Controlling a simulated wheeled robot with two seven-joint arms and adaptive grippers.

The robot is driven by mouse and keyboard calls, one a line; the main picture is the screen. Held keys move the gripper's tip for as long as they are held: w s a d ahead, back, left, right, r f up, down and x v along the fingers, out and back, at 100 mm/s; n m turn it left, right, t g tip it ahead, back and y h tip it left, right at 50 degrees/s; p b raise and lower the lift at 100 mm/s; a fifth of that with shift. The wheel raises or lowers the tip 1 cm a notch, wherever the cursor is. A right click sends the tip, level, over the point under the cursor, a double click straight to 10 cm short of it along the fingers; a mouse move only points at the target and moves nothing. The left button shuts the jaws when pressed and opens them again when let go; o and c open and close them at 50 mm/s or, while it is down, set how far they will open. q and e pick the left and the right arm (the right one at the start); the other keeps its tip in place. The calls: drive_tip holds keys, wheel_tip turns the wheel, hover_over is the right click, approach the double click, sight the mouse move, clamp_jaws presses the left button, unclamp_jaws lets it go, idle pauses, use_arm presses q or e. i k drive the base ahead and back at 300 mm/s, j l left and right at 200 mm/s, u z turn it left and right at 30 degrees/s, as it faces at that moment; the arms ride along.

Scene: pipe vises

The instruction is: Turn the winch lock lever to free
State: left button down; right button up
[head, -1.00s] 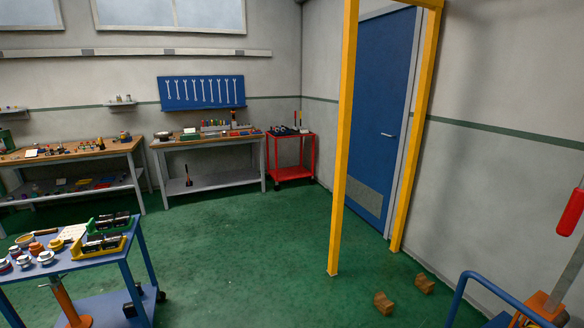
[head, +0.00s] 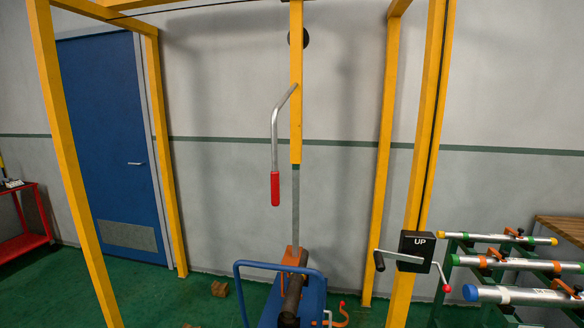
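A black winch box (head: 416,249) marked "UP" is mounted on the right front yellow post. A silver crank with a black grip (head: 379,261) sticks out to its left. A small lever with a red knob (head: 447,288) hangs down at the box's lower right; it looks like the lock lever, but no label on it can be read. Neither of my grippers is in view.
A grey bent lever with a red grip (head: 275,188) hangs from a yellow beam at the centre. Below stands a blue cart (head: 308,300) with a dark pipe (head: 293,292). A pipe rack (head: 440,310) stands close right of the winch. Wooden blocks (head: 220,289) lie on the floor.

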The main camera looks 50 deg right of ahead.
sight(447, 290)
drive_tip(key=z, duration=2.75)
